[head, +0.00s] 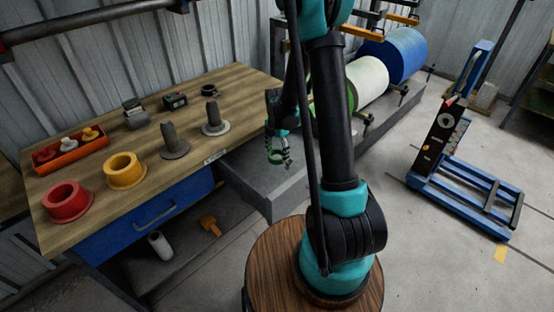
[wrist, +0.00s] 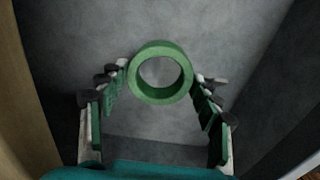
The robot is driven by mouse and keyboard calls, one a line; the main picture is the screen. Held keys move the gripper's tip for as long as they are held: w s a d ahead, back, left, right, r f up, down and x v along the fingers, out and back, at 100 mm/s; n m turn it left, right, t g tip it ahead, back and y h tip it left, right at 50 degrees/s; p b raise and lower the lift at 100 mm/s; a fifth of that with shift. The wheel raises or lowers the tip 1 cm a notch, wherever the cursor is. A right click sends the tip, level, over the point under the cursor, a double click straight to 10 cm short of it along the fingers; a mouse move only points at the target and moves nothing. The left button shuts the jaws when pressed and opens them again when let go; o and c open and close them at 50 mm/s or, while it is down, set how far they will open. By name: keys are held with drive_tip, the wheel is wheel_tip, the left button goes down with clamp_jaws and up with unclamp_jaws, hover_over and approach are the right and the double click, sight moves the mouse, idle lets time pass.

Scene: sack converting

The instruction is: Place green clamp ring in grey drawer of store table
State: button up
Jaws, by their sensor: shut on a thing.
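The green clamp ring (wrist: 134,82) is held between the fingertips of my gripper (wrist: 160,88) in the wrist view, with its round hole facing the camera. In the head view the ring (head: 276,157) hangs below my gripper (head: 277,146), over the open grey drawer (head: 270,203) of the store table (head: 240,82). The wrist view shows the drawer's bare grey floor (wrist: 70,40) beyond the ring. I see nothing lying in the visible part of the drawer. The ring's exact height above the drawer floor is hard to tell.
A red ring (head: 67,203), a yellow ring (head: 125,171), grey flanged posts (head: 174,142) and an orange tray (head: 70,155) stand on the tabletop. The blue drawer (head: 150,217) beside the grey one is shut. A blue stand (head: 460,190) is at the right.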

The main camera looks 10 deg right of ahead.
drive_tip(key=shift+f, duration=1.9)
drive_tip(key=shift+f, duration=0.3)
drive_tip(key=o, duration=1.7)
wheel_tip(320, 180, up, 12)
drive_tip(key=shift+s+d+r+m+t, duration=0.75)
drive_tip(key=shift+s+d+m, duration=0.25)
drive_tip(key=shift+s+m, duration=3)
drive_tip(key=shift+s+d+r+m+t, duration=0.7)
drive_tip(key=shift+s+d+m, duration=0.35)
drive_tip(key=shift+s+m, duration=2.9)
drive_tip(key=shift+s+d+r+m+t, duration=0.85)
drive_tip(key=shift+s+m, duration=2.4)
drive_tip(key=shift+m, duration=1.4)
